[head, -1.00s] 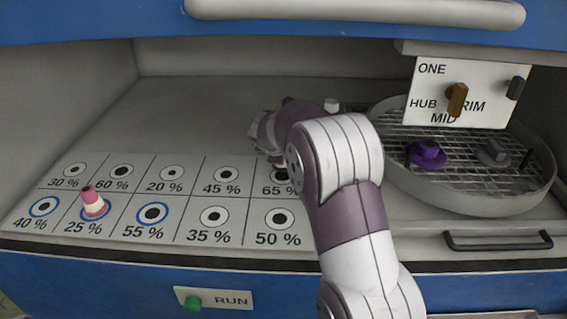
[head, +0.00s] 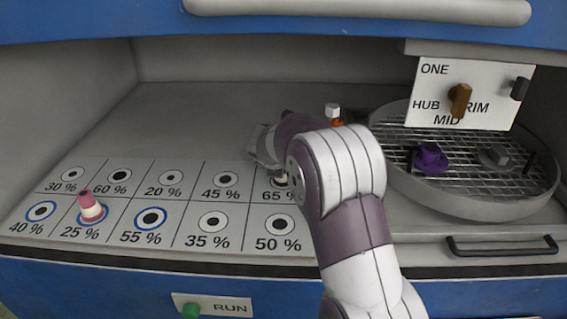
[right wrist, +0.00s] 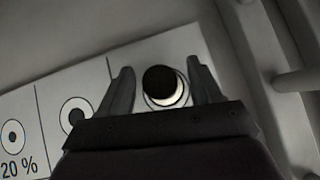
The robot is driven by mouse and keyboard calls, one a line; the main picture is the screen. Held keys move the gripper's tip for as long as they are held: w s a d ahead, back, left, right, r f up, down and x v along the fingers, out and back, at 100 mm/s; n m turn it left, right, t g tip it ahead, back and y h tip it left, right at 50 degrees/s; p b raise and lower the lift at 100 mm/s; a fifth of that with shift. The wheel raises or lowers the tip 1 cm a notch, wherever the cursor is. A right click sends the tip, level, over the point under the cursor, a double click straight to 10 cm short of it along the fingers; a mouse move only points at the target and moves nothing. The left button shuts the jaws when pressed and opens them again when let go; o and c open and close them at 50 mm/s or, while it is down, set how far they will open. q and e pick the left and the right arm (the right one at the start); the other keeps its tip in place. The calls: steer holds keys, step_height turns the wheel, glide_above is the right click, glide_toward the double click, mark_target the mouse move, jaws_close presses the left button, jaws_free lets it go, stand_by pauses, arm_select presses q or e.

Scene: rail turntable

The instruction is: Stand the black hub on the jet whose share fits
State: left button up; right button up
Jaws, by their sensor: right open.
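In the right wrist view a round black-topped piece with a pale lower edge, seemingly the black hub (right wrist: 159,80), stands at the jet beside the 45 % one, between my fingers. In the head view that is the 65 % jet (head: 281,181), mostly hidden by my arm. My right gripper (right wrist: 158,88) is open, one finger on either side of the piece, with gaps showing. Whether it sits fully on the jet I cannot tell. The 45 % jet (head: 226,180) and 50 % jet (head: 279,224) are bare. My left gripper is not in view.
A pink-and-white cone (head: 91,207) stands on the 25 % jet. The turntable (head: 470,200) at right carries a purple hub (head: 431,158) and a grey one (head: 498,156) under a switch panel (head: 440,85). A white-topped orange piece (head: 333,112) is behind my arm. The back left floor is clear.

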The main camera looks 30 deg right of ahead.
steer(key=p+v, duration=0.2)
steer(key=v, duration=0.8)
steer(key=shift+s+a+r, duration=0.2)
steer(key=shift+s+r, duration=0.05)
